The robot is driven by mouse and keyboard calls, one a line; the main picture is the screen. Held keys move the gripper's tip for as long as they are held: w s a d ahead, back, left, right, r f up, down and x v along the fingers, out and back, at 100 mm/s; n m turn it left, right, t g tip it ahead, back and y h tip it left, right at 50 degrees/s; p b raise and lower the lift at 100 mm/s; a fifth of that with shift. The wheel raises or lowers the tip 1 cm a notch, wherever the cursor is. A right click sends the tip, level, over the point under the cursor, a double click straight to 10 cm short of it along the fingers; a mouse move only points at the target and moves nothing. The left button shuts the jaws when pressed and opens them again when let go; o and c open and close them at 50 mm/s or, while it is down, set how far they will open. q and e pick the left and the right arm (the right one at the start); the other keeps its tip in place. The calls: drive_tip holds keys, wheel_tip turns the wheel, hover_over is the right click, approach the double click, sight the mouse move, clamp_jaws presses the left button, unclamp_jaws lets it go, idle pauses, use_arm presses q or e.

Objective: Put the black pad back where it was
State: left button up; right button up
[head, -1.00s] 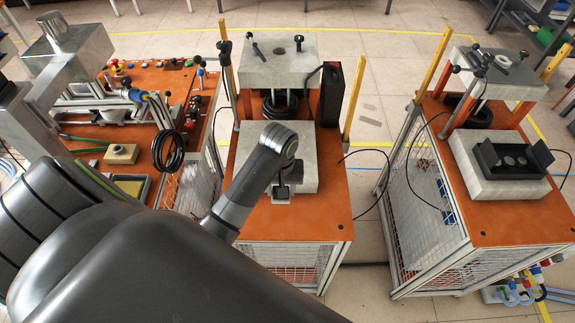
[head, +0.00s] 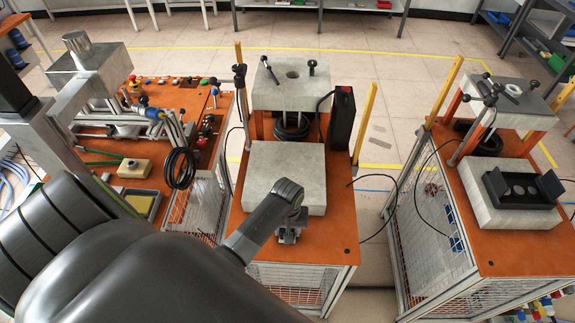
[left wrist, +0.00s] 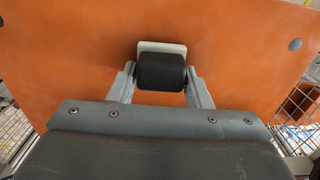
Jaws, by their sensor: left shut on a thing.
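My left gripper (head: 288,236) comes in from the left, over the front of the middle station. In the left wrist view its fingers (left wrist: 162,84) are shut on the black pad (left wrist: 162,72), which shows as a dark rounded block. A light grey piece (left wrist: 160,46) shows just beyond the pad; I cannot tell whether it belongs to it. Orange tabletop fills the view beyond; the height above it is unclear. In the head view the pad cannot be made out at the gripper. My right gripper is not in view.
The middle orange table (head: 335,240) bears a pale stone-like block (head: 275,170) just behind the gripper. Yellow posts (head: 365,115) and a black box (head: 341,120) stand behind. The right station has a black open holder (head: 520,188) on its block. The middle table's front right is clear.

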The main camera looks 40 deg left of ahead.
use_arm(q)
drive_tip(key=o, duration=1)
drive_tip(key=shift+c, duration=0.2)
drive_tip(key=shift+r, duration=0.4)
wheel_tip(320, 180, up, 11)
drive_tip(key=b, duration=0.1)
drive_tip(key=shift+r, duration=0.2)
